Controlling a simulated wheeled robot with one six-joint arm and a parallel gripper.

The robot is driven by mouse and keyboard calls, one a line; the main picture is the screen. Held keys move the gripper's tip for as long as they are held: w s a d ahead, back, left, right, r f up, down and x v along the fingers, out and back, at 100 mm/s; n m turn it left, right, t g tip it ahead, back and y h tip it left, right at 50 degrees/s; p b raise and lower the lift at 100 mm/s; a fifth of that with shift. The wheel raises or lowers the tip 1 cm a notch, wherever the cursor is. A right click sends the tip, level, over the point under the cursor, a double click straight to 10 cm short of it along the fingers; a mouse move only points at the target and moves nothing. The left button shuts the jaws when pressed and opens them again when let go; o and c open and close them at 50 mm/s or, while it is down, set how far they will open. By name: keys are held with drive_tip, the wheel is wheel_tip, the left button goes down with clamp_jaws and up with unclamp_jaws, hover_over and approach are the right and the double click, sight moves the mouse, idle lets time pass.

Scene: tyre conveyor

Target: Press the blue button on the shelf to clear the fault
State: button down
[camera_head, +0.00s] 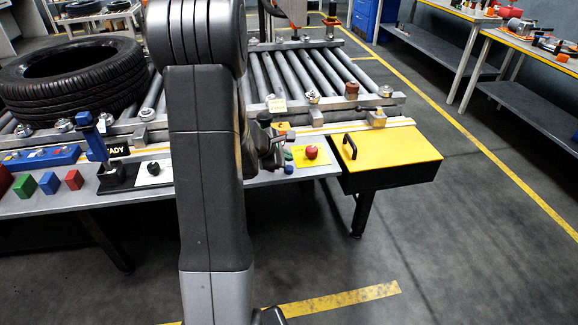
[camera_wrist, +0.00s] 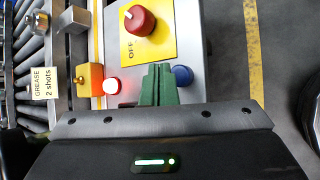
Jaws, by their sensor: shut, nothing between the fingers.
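The blue button (camera_wrist: 182,75) is a small round button on the grey shelf (camera_wrist: 187,32). It also shows in the head view (camera_head: 288,169), near the shelf's front edge. My gripper (camera_wrist: 158,72) is shut and empty, its green fingers together. In the wrist view the fingertips appear just left of the blue button, between it and a lit red lamp (camera_wrist: 112,85). I cannot tell how high they are above the shelf. In the head view my arm partly hides the gripper.
A red knob (camera_wrist: 139,20) on a yellow plate stands close by. An orange box (camera_wrist: 89,80) with a metal stud sits beside the red lamp. The roller conveyor (camera_head: 330,70) with a tyre (camera_head: 70,85) lies behind. A yellow-topped box (camera_head: 395,150) adjoins the shelf on the right.

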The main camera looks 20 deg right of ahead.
wheel_tip(320, 180, up, 4)
drive_tip(key=shift+r+p, duration=0.1)
drive_tip(key=shift+p, duration=1.15)
drive_tip(key=shift+f+b, duration=0.95)
drive_tip(key=shift+f, duration=0.35)
drive_tip(key=r+p, duration=0.1)
drive_tip(key=p, duration=0.3)
drive_tip(key=shift+r, duration=0.35)
wheel_tip(320, 180, up, 5)
drive_tip(key=p, duration=0.3)
drive_tip(key=shift+f, duration=0.2)
drive_tip(key=shift+f, duration=0.15)
